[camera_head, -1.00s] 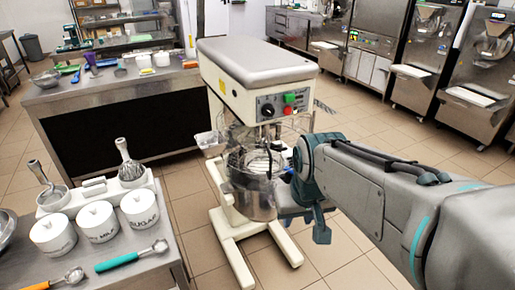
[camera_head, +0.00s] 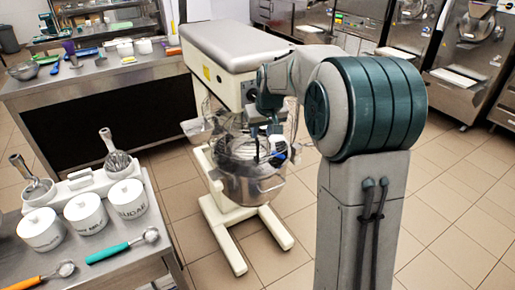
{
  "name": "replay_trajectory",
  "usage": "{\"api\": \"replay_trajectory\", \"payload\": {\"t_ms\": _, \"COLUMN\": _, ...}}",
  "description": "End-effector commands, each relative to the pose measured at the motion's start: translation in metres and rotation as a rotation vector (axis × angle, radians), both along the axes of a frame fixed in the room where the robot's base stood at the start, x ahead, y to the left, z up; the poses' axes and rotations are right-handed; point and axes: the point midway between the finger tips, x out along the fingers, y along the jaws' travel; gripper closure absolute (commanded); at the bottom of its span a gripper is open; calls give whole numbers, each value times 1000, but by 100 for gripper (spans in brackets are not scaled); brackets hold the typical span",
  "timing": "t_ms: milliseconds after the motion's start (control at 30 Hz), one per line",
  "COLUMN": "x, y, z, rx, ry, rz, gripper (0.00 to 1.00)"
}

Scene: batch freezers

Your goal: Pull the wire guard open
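The planetary mixer (camera_head: 228,50) stands on the floor in the middle, cream with a grey top. Its wire guard (camera_head: 234,148) sits above the steel bowl (camera_head: 250,186), partly hidden by my arm. I cannot tell how far the guard is turned. My gripper (camera_head: 276,155) is at the front of the mixer, by the guard and over the bowl's front rim. The fingers are small and dark here. I cannot tell whether they touch the guard's wires or are open or shut.
A steel counter (camera_head: 168,262) with white canisters (camera_head: 85,216) and scoops is at lower left. Batch freezers (camera_head: 466,50) line the right back. Tiled floor (camera_head: 455,235) is clear at right.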

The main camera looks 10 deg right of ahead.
Motion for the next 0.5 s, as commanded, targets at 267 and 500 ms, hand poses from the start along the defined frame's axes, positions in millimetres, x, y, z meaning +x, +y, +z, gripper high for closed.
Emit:
{"api": "replay_trajectory", "payload": {"t_ms": 267, "x": 22, "y": 3, "z": -57, "rx": 0, "ry": 6, "rz": 0, "gripper": 68}}
{"api": "replay_trajectory", "payload": {"t_ms": 500, "x": 36, "y": 5, "z": -90, "rx": 0, "ry": 3, "rz": 0, "gripper": 68}}
